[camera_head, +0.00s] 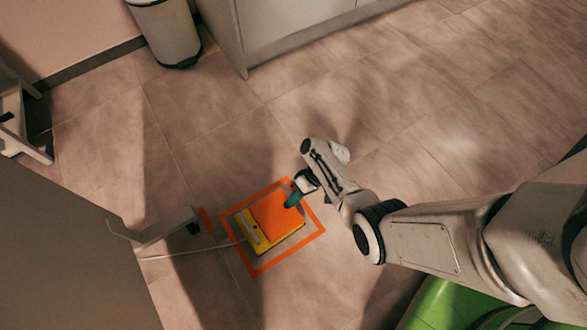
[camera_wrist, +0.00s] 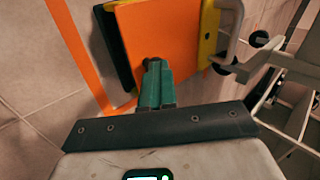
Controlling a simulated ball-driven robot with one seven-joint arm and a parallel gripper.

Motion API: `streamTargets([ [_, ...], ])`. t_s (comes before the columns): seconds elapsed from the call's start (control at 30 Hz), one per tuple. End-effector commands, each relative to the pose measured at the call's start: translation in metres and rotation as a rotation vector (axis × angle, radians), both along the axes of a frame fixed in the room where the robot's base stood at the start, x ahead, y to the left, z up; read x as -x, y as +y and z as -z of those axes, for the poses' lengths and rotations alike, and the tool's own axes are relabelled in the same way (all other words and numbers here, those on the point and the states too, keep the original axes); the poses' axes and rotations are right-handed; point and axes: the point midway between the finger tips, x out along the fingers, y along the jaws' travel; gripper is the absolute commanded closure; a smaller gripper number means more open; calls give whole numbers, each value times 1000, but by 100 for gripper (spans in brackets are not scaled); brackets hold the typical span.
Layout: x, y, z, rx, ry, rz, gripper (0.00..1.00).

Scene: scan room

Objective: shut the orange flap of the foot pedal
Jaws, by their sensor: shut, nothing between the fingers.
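The foot pedal has a yellow body (camera_head: 284,243) and sits on the floor inside an orange taped square. Its orange flap (camera_head: 272,217) covers most of the top, and I cannot tell its exact angle. In the wrist view the flap (camera_wrist: 158,25) fills the top middle, with a yellow part (camera_wrist: 208,32) at its right and a dark part at its left. My gripper (camera_head: 292,200) has green fingers, shut and empty, at the flap's upper right edge. In the wrist view the fingers (camera_wrist: 155,80) overlap the flap's near edge; whether they touch it is unclear.
Orange tape (camera_head: 258,272) frames the pedal. A white cable (camera_head: 190,252) runs left from it. A pale leg with a caster (camera_head: 165,226) stands close on the left beside a grey panel (camera_head: 70,255). A bin (camera_head: 167,33) and cabinet stand at the back. Floor at upper right is clear.

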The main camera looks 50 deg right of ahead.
Motion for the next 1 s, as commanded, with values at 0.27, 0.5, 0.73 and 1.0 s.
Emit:
streamTargets([
  [0.27,3,-2,7,11,3,6,100],
  [0.5,4,-1,8,12,5,5,100],
  [0.73,3,7,12,9,9,2,100],
  [1.0,0,18,15,3,5,-2,100],
])
